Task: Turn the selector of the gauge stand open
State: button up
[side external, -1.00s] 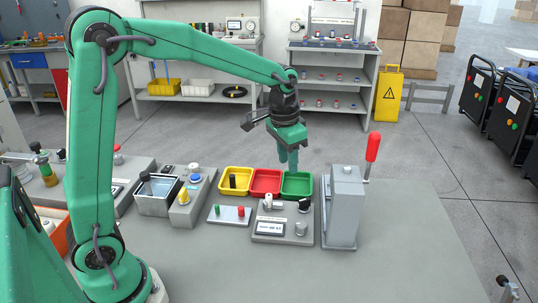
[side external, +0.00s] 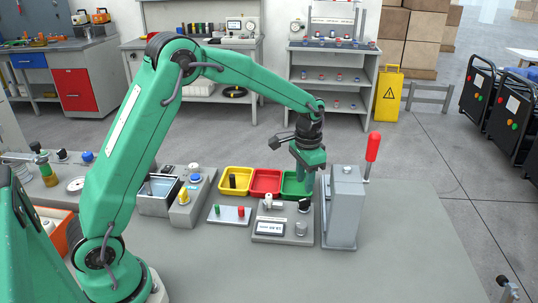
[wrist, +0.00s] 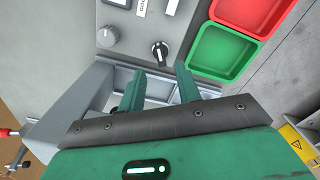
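The gauge stand (side external: 283,238) is a low grey box with a small display on the bench, left of the lever press. Its selector (side external: 304,205) is a small black knob at the stand's back right; in the wrist view the selector (wrist: 160,52) has a white pointer mark. A grey round knob (wrist: 108,36) sits on the same panel. My gripper (side external: 306,188) points down above and just behind the selector. In the wrist view my gripper (wrist: 160,82) is open and empty, with the selector beyond the gap between its fingertips, apparently not touched.
The lever press (side external: 343,210) with a red handle (side external: 373,147) stands close on the right. The green bin (side external: 290,193), red bin (side external: 266,194) and yellow bin (side external: 232,192) lie behind the stand. The bench front is clear.

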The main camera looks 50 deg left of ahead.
aim_at(303, 200)
jog(key=shift+f, duration=3.6)
grip_shut()
